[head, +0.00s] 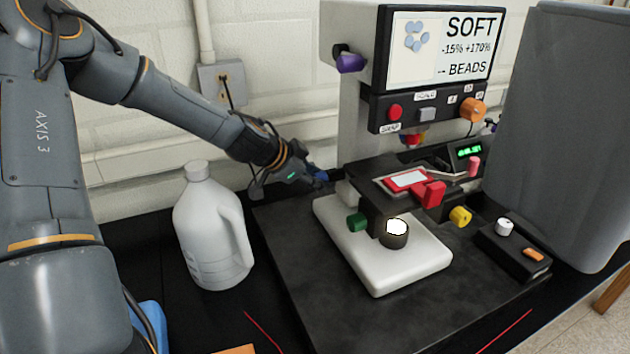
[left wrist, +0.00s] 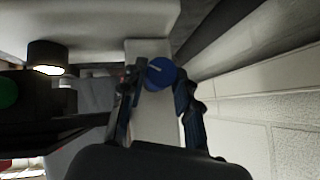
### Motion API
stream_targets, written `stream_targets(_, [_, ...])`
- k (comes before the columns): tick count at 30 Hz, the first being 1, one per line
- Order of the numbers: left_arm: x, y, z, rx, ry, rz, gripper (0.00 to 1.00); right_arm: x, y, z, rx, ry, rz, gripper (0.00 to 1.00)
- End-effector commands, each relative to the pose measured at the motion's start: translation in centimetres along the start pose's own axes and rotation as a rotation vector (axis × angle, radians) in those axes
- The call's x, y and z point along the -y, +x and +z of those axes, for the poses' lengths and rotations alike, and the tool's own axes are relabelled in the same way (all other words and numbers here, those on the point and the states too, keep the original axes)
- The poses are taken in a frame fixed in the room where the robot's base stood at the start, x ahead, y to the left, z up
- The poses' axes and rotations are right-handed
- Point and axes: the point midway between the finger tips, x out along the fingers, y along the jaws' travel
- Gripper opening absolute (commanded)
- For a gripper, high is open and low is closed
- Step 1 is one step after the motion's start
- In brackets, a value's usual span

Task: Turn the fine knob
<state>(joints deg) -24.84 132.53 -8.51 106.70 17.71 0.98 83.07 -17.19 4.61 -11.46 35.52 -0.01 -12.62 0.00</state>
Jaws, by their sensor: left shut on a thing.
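The microscope-like machine has a white base (head: 390,260) and several coloured knobs. A blue knob (head: 320,176) is on its left side, partly hidden by my left gripper (head: 305,180). In the left wrist view the blue knob (left wrist: 160,72), with a pale line on its face, sits between the two dark fingers of my left gripper (left wrist: 158,88). The fingers are closed on it from both sides. No label shows on this knob. A green knob (head: 357,222) is lower on the same side, and it also shows in the left wrist view (left wrist: 7,91). My right gripper is not in view.
A white jug (head: 210,230) stands left of the machine, near my left arm. The machine stands on a dark mat (head: 300,290). A white wall is behind.

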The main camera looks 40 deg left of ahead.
Motion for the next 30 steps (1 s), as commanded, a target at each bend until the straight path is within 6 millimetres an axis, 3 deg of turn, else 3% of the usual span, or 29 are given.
stream_targets(13, [-0.5,0.2,0.2,-0.001,0.189,-0.189,0.0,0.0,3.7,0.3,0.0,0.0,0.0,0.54])
stream_targets(30, [-0.5,0.1,0.0,-0.001,0.232,-0.231,0.0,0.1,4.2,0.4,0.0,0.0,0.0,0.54])
